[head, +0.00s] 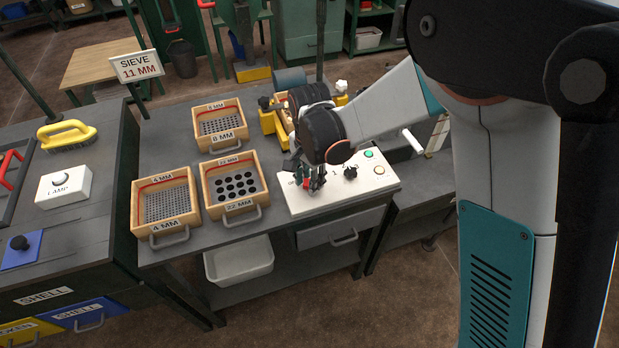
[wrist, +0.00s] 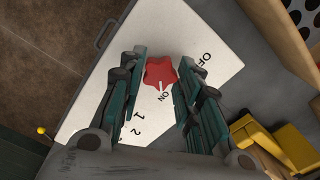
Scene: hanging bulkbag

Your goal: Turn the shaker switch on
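The shaker switch is a red star-shaped knob (wrist: 160,73) on a white panel (wrist: 213,30) with OFF and ON printed beside it. A pale mark on the knob's rim lies on the side of the ON label. In the head view, my gripper (head: 312,180) reaches down to the left part of the panel (head: 330,205), with a bit of the red knob (head: 306,184) showing between the fingers. The rest of the knob is hidden there.
On the panel are a black knob (head: 350,172), a green button (head: 368,154) and a pale button (head: 379,170). Wooden sieve boxes stand left of it, the nearest marked 22 MM (head: 234,186). A yellow-framed machine (head: 269,124) stands behind. A LAMP box (head: 64,187) is far left.

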